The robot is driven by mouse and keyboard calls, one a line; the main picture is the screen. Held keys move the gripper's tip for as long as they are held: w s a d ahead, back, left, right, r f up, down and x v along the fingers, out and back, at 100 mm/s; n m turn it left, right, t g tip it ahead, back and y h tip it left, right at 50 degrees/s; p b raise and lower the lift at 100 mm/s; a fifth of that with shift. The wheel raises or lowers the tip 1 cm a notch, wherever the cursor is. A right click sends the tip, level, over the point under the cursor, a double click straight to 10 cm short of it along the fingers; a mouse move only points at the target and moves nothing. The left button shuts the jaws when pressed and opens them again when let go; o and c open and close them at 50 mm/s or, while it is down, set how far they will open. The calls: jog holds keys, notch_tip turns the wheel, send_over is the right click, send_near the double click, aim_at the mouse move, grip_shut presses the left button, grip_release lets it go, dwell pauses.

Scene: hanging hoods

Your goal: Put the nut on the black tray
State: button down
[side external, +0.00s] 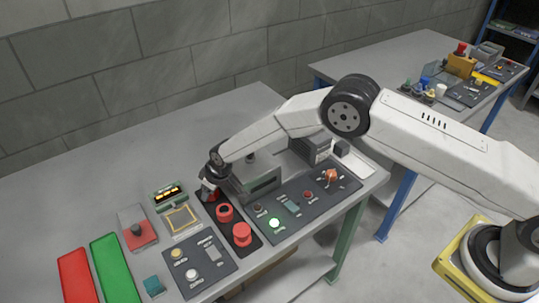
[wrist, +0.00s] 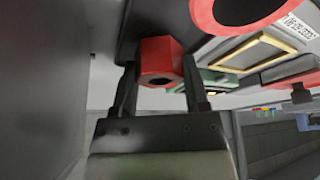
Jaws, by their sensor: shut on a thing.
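My gripper (wrist: 162,92) is shut on a red six-sided nut (wrist: 160,62) with a dark hole, one finger on each side of it. In the side view my gripper (side external: 210,188) is at the back end of the black tray (side external: 243,251), with the red nut (side external: 207,196) partly hidden by the fingers. Two red round parts (side external: 242,234) stand on the tray in front of the gripper. In the wrist view a dark surface lies behind the nut; I cannot tell whether the nut touches it.
A grey box (side external: 258,182) stands close to the right of my gripper. A yellow-framed part (side external: 181,218), green tray (side external: 114,270) and red tray (side external: 76,276) lie left. A second table (side external: 400,55) stands behind.

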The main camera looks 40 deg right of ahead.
jog(key=shift+f, duration=0.1)
grip_release()
jog(key=shift+f, duration=0.1)
jog(key=shift+r, duration=1.75)
jog(key=s+d+r, duration=0.1)
jog(key=s+r, duration=0.2)
jog(key=s, duration=0.1)
jog(key=s+d+r, duration=0.2)
jog(key=s+r, duration=0.1)
jog(key=s, duration=0.1)
jog(key=s+d+r, duration=0.2)
jog(key=s+r, duration=0.1)
jog(key=s, duration=0.2)
jog(key=shift+s+r, duration=0.1)
jog(key=shift+r, duration=0.2)
